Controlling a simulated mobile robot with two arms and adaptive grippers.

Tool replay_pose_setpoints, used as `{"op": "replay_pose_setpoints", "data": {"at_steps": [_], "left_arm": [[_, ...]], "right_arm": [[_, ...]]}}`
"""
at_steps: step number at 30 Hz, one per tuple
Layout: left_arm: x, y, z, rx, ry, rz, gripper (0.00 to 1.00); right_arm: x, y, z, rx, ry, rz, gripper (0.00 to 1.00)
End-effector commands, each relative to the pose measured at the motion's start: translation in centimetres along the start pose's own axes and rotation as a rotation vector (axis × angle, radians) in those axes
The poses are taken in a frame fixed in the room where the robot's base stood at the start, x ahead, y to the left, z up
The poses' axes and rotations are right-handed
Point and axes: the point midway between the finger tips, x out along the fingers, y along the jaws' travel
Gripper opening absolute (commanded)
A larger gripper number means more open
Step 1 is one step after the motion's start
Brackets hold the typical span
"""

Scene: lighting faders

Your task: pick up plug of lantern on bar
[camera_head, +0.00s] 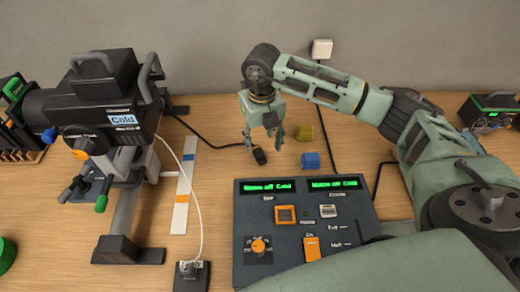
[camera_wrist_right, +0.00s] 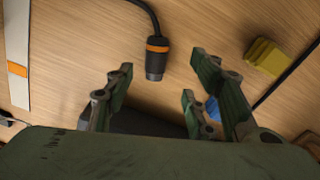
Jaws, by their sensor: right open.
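The lantern (camera_head: 105,105) is black with a "Cold" label and hangs on a bar stand at the left of the head view. A black cable runs from it to a black plug (camera_head: 260,156) lying on the wooden table. In the right wrist view the plug (camera_wrist_right: 156,62) has an orange band and lies beyond the fingertips, roughly between the two fingers. My right gripper (camera_head: 271,138) points down just above and beside the plug. It is open and empty; its fingers (camera_wrist_right: 165,92) show apart in the wrist view. My left gripper is not in view.
A yellow block (camera_head: 304,132) and a blue block (camera_head: 310,160) lie close to the right of my gripper. A control desk (camera_head: 350,235) with green displays stands in front. A white strip (camera_head: 185,187) lies at left. A green-lit device (camera_head: 490,112) stands far right.

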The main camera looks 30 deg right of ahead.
Motion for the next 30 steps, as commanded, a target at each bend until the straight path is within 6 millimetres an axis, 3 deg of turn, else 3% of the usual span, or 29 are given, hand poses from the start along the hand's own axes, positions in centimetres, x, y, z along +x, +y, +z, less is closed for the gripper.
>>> {"op": "replay_pose_setpoints", "data": {"at_steps": [7, 12, 20, 30], "left_arm": [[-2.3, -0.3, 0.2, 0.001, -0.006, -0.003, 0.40], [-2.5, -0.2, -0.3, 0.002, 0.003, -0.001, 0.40], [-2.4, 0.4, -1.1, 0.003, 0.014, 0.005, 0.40], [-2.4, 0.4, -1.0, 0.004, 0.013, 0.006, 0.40]], "right_arm": [[3.0, 0.8, -0.5, -0.002, 0.004, -0.001, 0.50], [5.0, 0.7, -0.3, 0.000, 0.000, 0.000, 0.50], [5.3, 0.7, -0.3, -0.001, -0.001, 0.000, 0.49], [5.3, 0.7, -0.3, -0.001, -0.001, 0.000, 0.19]]}}
